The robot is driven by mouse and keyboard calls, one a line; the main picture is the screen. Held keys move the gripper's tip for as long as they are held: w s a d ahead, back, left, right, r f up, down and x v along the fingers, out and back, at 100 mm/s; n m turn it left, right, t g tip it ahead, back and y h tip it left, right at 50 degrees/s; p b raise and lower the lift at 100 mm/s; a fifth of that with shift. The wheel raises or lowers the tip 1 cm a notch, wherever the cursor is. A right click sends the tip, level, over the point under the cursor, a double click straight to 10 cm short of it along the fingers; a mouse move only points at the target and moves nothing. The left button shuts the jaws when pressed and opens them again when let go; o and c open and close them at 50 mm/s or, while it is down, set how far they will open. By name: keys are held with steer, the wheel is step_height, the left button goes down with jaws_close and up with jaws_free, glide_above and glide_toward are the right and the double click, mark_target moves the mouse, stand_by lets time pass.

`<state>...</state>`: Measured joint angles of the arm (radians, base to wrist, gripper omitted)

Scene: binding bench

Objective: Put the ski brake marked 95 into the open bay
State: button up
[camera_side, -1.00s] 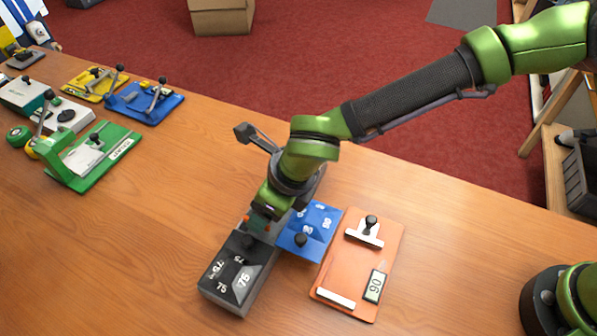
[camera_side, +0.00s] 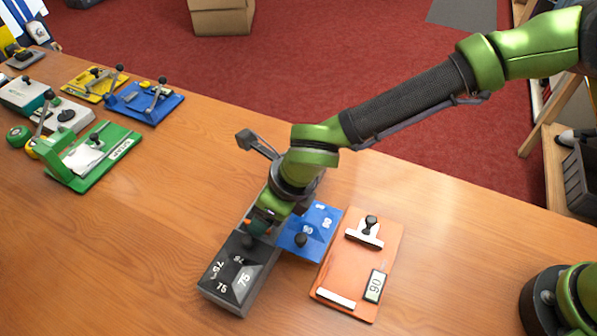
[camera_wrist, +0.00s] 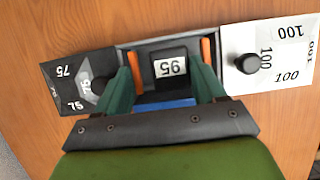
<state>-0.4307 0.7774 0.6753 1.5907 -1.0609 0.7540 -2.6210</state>
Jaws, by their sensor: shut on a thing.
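My gripper (camera_wrist: 171,68) is shut on the black ski brake marked 95 (camera_wrist: 170,67), with an orange-tipped finger on each side of it. In the wrist view the brake sits within the outline of the grey-walled open bay (camera_wrist: 152,43), between a black cover marked 75 (camera_wrist: 72,87) and a white cover marked 100 (camera_wrist: 285,76). How deep the brake is I cannot tell. In the side view my gripper (camera_side: 263,222) is low behind the black 75 cover (camera_side: 240,276), and the brake and bay are hidden there.
A blue piece with a black knob (camera_side: 315,228) lies right of my gripper. An orange board with a 90 label (camera_side: 345,268) is farther right. Green (camera_side: 105,160), blue (camera_side: 140,101) and yellow (camera_side: 88,83) fixtures stand at the far left. The middle left of the bench is clear.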

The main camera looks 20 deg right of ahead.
steer(key=o, duration=1.2)
steer(key=shift+s+a, duration=0.15)
steer(key=shift+a, duration=0.05)
steer(key=shift+s, duration=0.1)
steer(key=c, duration=0.3)
steer(key=shift+r, duration=0.15)
